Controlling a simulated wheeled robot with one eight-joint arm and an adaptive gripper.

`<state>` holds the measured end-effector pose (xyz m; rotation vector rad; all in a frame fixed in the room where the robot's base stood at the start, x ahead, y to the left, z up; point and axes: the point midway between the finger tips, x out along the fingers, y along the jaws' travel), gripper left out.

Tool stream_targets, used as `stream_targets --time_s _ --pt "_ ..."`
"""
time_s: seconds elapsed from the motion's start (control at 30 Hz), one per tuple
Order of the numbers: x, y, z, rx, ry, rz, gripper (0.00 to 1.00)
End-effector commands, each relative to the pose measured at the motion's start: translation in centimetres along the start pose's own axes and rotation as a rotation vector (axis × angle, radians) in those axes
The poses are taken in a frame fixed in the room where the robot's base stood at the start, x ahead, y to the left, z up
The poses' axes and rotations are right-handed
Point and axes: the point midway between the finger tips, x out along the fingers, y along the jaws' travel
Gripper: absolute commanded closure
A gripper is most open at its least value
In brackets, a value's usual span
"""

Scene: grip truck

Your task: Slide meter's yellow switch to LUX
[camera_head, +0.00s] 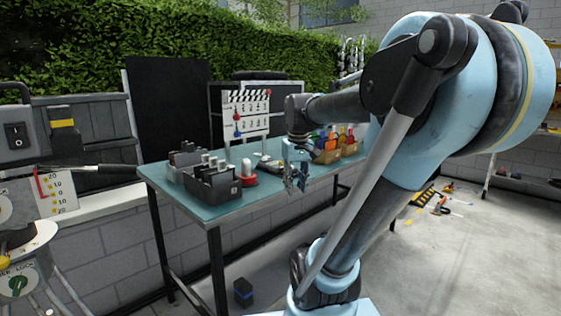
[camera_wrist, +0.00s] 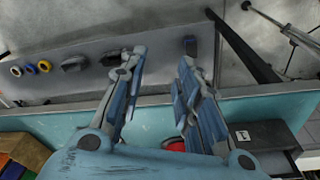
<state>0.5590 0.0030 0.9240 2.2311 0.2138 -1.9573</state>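My gripper (camera_head: 293,183) hangs by the front edge of the teal workbench (camera_head: 215,214) in the head view. In the wrist view its two blue-grey fingers (camera_wrist: 163,62) are apart with nothing between them, past the bench edge. A small grey device (camera_head: 268,161) lies on the bench just left of my gripper; I cannot tell whether it is the meter. No yellow switch or LUX mark on it can be made out. A yellow part (camera_head: 62,123) shows on a grey unit at the far left, which I cannot identify as the meter's switch.
A black box (camera_head: 212,187) and a white-topped object with a red base (camera_head: 248,180) stand left of my gripper. A wooden crate (camera_head: 325,157) of coloured bottles stands to the right. Tools (camera_head: 440,207) lie on the floor.

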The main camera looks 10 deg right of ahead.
Motion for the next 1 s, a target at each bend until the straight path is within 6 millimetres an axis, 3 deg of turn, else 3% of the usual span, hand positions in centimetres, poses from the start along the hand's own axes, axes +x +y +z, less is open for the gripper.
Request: stream_targets --time_s 0.2,0.5,0.8,1.0 --pt "-4.7 1.6 -7.1 -0.084 -0.026 -0.007 0.7" --pt "-9.2 3.7 -16.7 -0.201 -0.062 -0.021 0.7" --pt "-11.8 5.8 -26.0 -0.317 -0.095 -0.039 0.7" --pt "-12.4 6.8 -30.4 -0.377 -0.112 -0.05 0.7"
